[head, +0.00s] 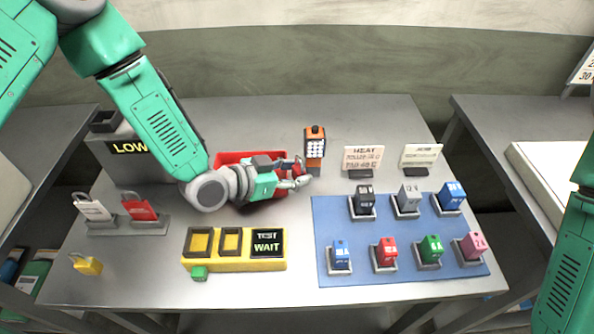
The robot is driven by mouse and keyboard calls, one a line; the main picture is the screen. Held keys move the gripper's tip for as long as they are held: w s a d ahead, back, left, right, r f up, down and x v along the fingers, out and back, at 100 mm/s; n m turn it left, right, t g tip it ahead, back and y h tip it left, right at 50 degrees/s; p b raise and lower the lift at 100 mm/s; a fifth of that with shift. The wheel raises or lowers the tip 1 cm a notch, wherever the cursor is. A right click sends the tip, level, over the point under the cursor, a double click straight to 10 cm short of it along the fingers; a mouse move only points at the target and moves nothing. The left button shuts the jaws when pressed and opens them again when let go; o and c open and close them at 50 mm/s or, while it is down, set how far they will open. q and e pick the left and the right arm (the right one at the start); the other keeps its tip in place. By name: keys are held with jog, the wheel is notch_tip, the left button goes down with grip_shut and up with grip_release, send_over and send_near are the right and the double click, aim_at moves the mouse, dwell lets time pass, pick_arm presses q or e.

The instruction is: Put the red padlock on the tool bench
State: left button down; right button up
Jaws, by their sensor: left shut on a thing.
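The red padlock (140,209) sits in a grey holder (128,228) at the left of the grey tool bench (280,289), beside a white padlock (94,208). My left gripper (302,175) is well to the right of it, near the bench's middle. It is shut on an orange handheld device (315,146) with a pale keypad-like face, which looks upright; its lower end is partly hidden by the fingers. My right gripper is out of view; only part of that arm shows at the right edge.
A yellow padlock (87,265) lies front left. A red tray (232,158) is partly behind my left gripper. A yellow test panel (235,264) stands in front. A blue mat (345,217) holds several coloured blocks in holders. Two small signs (363,158) stand behind it.

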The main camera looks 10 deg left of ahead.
pick_arm(q)
jog(key=shift+f, duration=0.4)
jog(key=c, duration=1.4)
grip_release()
jog(key=shift+s+d, duration=0.1)
jog(key=shift+c, duration=0.2)
jog(key=o, duration=0.3)
jog(key=shift+d+f, duration=0.1)
jog(key=shift+r, duration=0.2)
jog(key=v, duration=0.8)
jog(key=r+v, duration=0.1)
jog(key=v, duration=0.3)
jog(key=shift+r, duration=0.1)
